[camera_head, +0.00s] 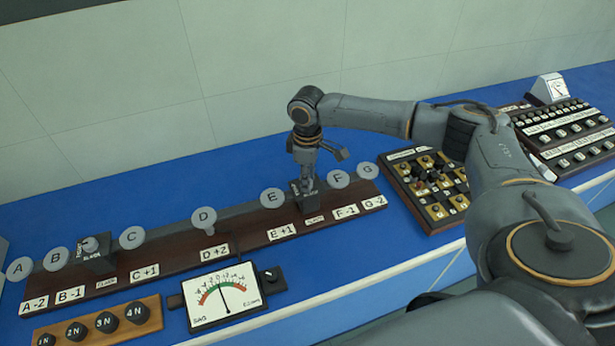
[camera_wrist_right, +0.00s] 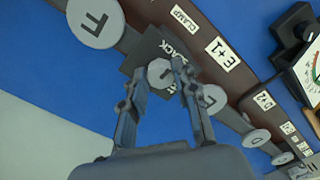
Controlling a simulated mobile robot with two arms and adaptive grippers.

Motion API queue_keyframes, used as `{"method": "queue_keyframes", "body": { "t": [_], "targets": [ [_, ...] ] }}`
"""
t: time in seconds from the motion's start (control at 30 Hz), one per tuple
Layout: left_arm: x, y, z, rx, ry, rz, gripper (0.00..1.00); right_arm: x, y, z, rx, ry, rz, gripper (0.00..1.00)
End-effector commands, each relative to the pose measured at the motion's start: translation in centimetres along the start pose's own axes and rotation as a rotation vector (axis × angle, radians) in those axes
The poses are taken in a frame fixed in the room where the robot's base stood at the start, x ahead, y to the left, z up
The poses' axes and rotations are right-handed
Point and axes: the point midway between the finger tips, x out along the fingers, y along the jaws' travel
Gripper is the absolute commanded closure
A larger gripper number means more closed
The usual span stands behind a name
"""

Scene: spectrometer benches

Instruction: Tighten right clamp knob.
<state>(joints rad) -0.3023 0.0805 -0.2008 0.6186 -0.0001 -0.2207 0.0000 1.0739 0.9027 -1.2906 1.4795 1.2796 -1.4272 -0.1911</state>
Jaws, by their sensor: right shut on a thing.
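The right clamp (camera_head: 309,205) is a dark block on the long brown rail, between discs E and F, beside a CLAMP label. Its grey round knob (camera_wrist_right: 160,73) shows in the right wrist view, between the fingertips. My right gripper (camera_head: 306,178) points down over this clamp and is shut on the knob; it also shows in the right wrist view (camera_wrist_right: 157,85). In the head view the gripper hides most of the knob. How tight the knob is, I cannot tell. My left gripper is not in view.
The brown rail (camera_head: 190,263) carries lettered discs and a left clamp (camera_head: 97,262). A meter (camera_head: 219,298) with its needle near the middle and a wooden block (camera_head: 97,323) with several dark weights stand in front. A button panel (camera_head: 432,188) is to the right.

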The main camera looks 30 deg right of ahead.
Motion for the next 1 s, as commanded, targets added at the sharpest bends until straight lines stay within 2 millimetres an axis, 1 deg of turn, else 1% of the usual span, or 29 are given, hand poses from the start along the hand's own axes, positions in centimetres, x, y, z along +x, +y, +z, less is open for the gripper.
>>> {"method": "queue_keyframes", "body": {
  "t": [0.17,0.37,0.57,0.8,1.0],
  "targets": [
    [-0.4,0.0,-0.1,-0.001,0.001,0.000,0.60,-0.1,-0.1,0.0,0.017,-0.001,-0.002,1.00],
    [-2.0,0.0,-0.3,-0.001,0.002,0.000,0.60,-0.3,-0.2,0.1,0.095,-0.003,-0.004,1.00],
    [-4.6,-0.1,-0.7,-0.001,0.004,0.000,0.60,-0.5,-0.2,0.1,0.245,-0.004,-0.005,1.00],
    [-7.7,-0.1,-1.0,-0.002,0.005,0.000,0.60,-0.5,-0.3,0.0,0.471,-0.003,-0.006,1.00],
    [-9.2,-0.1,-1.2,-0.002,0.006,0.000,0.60,-0.3,-0.3,0.0,0.662,-0.003,-0.004,1.00]
  ]
}}
